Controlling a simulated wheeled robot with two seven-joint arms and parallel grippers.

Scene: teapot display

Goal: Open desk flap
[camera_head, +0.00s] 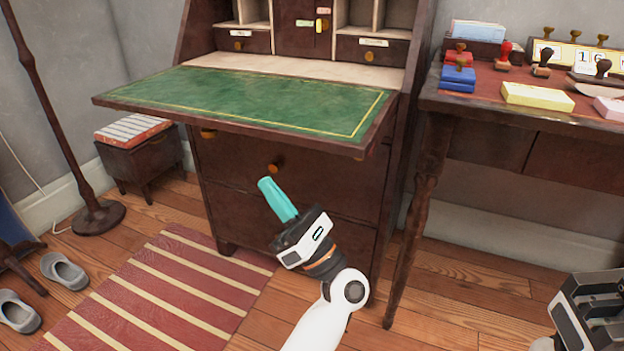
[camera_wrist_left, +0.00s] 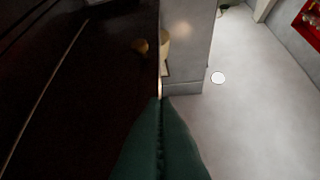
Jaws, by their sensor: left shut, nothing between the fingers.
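The desk flap (camera_head: 250,100) is folded down and lies about level, its green, yellow-lined top facing up. It juts out from the dark wooden desk (camera_head: 240,170), and the compartments behind it are exposed. My left gripper (camera_head: 266,185) is below the flap's front edge, in front of the drawers, its teal fingers pointing up. The fingers are shut with nothing between them and appear apart from the flap. In the left wrist view the shut fingers (camera_wrist_left: 160,115) show beside a dark wooden front with a round knob (camera_wrist_left: 140,46). My right gripper (camera_head: 592,312) is cut off at the lower right; its fingertips are hidden.
A side table (camera_head: 480,105) with stamps, boxes and a yellow pad stands to the right. A stool (camera_head: 145,160) and a lamp stand (camera_head: 98,217) are at the left. A striped rug (camera_head: 165,290) and slippers (camera_head: 64,272) lie on the floor. Space above the flap is clear.

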